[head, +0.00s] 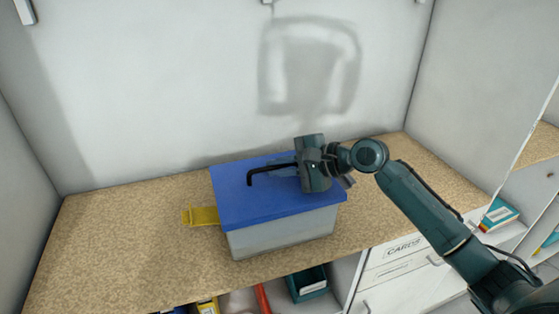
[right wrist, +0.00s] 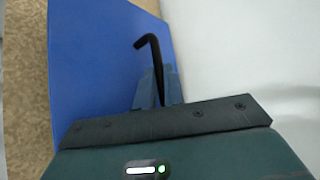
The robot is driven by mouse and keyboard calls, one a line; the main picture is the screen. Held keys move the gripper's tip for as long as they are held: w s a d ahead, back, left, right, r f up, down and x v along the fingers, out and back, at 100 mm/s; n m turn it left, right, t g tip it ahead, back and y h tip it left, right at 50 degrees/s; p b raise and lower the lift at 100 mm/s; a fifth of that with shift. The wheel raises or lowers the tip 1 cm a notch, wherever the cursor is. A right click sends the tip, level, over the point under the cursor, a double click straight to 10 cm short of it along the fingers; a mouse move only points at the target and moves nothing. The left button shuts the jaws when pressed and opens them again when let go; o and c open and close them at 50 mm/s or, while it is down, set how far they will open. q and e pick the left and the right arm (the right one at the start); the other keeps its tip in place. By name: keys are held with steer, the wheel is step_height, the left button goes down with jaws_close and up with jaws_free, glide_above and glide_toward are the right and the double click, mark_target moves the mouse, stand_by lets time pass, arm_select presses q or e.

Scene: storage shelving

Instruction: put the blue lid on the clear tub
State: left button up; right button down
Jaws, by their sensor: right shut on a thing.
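The blue lid (head: 240,205) lies over the top of the clear tub (head: 285,235), which stands on the speckled worktop. I cannot tell whether its rim is fully seated all round. The lid also fills the left part of the right wrist view (right wrist: 95,70). My right gripper (head: 285,170) is over the lid, shut on a black bent rod (head: 262,171). The rod sticks out past the fingertips, and its bent end shows in the right wrist view (right wrist: 150,42). I cannot tell whether the rod touches the lid. My left gripper is not in view.
A yellow piece (head: 202,216) lies at the tub's left side. The worktop (head: 120,235) is clear to the left. A pale wall (head: 180,90) stands close behind. Below the front edge are shelves with a dark teal bin (head: 307,283) and drawers (head: 385,272).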

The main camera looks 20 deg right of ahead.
steer(key=shift+f, duration=0.5)
steer(key=c, duration=1.4)
jaws_free()
steer(key=b+v, duration=0.2)
steer(key=v, duration=1)
steer(key=shift+f, duration=0.1)
steer(key=shift+s+d+r+b, duration=0.3)
steer(key=shift+s+d, duration=0.05)
steer(key=shift+d, duration=0.05)
